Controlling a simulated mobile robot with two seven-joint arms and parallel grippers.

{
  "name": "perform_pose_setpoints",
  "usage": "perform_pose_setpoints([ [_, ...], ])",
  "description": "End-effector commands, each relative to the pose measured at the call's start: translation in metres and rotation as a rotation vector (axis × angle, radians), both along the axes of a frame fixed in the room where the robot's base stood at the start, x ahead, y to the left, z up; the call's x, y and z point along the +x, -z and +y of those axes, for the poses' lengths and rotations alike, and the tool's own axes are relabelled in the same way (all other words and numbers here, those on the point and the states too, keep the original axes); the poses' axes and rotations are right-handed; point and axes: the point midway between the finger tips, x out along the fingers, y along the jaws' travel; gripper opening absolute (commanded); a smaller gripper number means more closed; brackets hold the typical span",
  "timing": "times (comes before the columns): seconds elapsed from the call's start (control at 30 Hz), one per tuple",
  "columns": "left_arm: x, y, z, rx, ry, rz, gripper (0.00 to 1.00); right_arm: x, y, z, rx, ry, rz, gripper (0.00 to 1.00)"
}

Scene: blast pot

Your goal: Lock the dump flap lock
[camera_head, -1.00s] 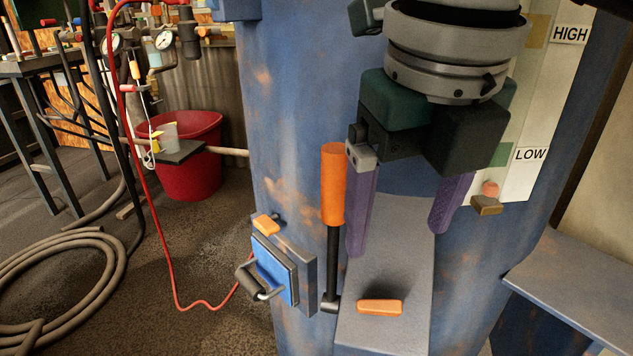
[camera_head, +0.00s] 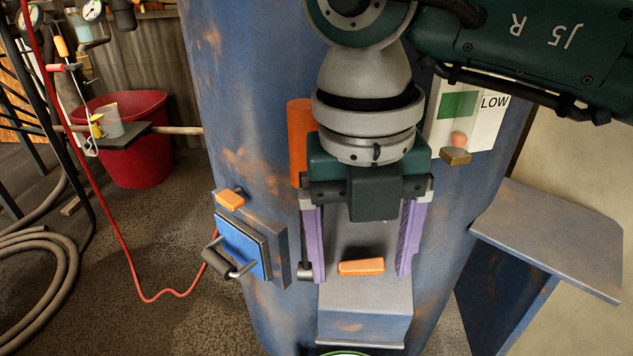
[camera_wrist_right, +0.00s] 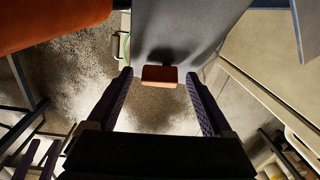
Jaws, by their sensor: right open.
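A small orange handle (camera_head: 361,267) sits on the front of the grey sloped chute (camera_head: 365,300) on the blue tank; I take it for the dump flap lock. It also shows in the right wrist view (camera_wrist_right: 160,76), lying crosswise. My right gripper (camera_head: 360,277) is open and points down, with one purple finger on each side of the handle. In the right wrist view the fingertips (camera_wrist_right: 158,74) flank the handle with a gap on both sides. I cannot tell whether either finger touches the chute. My left gripper does not show in the head view.
A long upright orange grip (camera_head: 298,140) stands close left of my right gripper, partly hidden. A blue hatch (camera_head: 241,245) with a handle and an orange latch (camera_head: 230,199) is left of the chute. A grey shelf (camera_head: 560,240) juts out at right. A red tub (camera_head: 130,150) stands behind.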

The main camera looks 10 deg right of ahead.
Motion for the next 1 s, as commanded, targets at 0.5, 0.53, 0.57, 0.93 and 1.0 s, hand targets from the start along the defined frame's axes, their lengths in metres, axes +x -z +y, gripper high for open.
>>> perform_pose_setpoints([
  [0.5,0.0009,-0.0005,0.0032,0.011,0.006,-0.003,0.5,0.0,-0.0001,0.0,0.0,-0.001,-0.001,0.5],
  [0.53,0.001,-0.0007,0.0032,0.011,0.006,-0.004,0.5,0.0,-0.0002,0.0,0.0,-0.001,-0.001,0.47],
  [0.57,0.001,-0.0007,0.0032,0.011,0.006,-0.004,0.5,0.0,-0.0002,0.0,0.0,-0.001,-0.001,0.43],
  [0.93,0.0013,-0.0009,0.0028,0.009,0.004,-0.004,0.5,0.0001,-0.0003,0.0,0.0,0.0,-0.001,0.02],
  [1.0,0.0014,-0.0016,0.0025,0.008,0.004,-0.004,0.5,0.0001,-0.0007,-0.0002,0.001,0.002,-0.001,0.0],
])
